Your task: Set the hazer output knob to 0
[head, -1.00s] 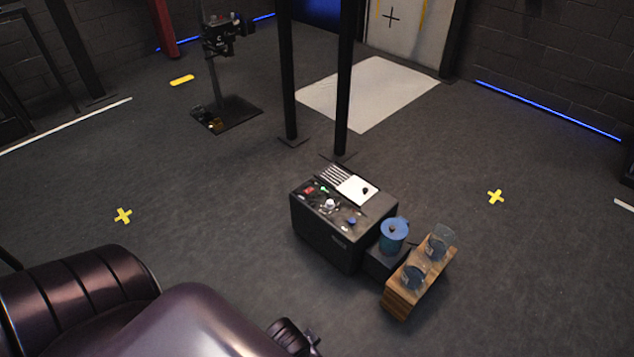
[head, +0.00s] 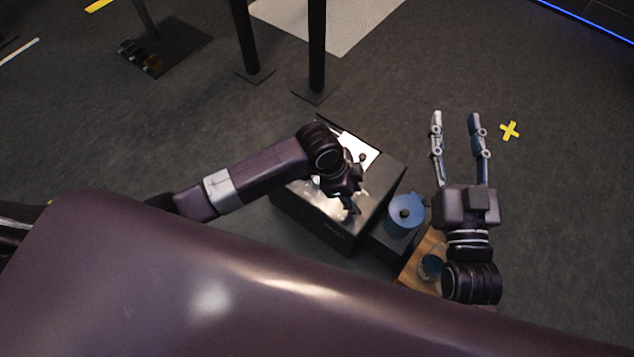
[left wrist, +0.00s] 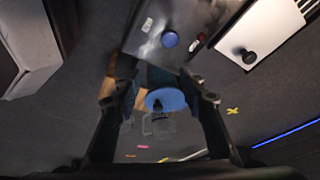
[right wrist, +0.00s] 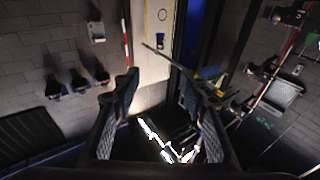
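The dark control box (head: 320,222) stands below my left arm in the head view, which covers most of its top. The left wrist view shows a round blue control (left wrist: 169,39) and a small red one (left wrist: 201,37) on its metal panel, and a black knob (left wrist: 249,57) on a white plate. No label is readable, so I cannot tell which is the hazer output knob. My left gripper (head: 350,204) is over the panel; its fingers are apart and empty in the left wrist view (left wrist: 158,98). My right gripper (head: 455,118) is open and empty, right of the box.
A blue-topped canister (head: 405,214) stands beside the box. A wooden block (head: 415,262) with a glass is partly hidden by my right arm. Two black posts (head: 316,50) rise behind the box. The floor around the yellow cross (head: 509,131) is clear.

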